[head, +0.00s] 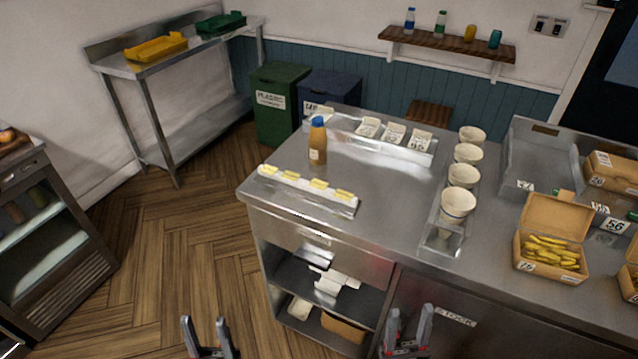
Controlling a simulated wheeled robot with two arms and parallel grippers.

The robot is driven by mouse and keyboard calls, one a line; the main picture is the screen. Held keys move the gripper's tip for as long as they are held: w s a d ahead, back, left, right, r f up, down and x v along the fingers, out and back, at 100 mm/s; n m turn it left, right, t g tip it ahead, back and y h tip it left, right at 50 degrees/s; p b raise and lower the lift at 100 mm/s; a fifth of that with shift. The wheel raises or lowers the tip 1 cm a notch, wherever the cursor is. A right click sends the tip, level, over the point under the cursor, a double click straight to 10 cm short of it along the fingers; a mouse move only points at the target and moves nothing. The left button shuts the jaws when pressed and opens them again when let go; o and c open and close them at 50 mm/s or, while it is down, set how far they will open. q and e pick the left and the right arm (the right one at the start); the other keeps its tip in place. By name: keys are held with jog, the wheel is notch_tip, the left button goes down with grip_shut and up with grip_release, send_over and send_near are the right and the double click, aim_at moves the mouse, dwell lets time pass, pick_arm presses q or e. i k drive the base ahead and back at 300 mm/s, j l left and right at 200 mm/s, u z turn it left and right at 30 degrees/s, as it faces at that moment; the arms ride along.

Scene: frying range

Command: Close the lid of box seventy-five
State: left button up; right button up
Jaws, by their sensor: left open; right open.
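The cardboard box seventy-five (540,268) stands on the right part of the steel counter, its small front label hard to read but looking like 75. Its lid (556,215) is open and stands up at the back. Yellow fries (551,250) fill it. My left gripper (204,324) is open and empty at the bottom edge, over the floor left of the counter. My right gripper (411,316) is open and empty in front of the counter's lower front, left of and well apart from the box.
Another box (631,284) is cut off at the right edge. A closed box (613,170) and a label 56 (615,225) are behind. A cup rack (441,240) holds several paper cups left of the box. A sauce bottle (317,145) stands further left. The counter's front middle is clear.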

aim_at(560, 217)
jog(key=z, duration=1.7)
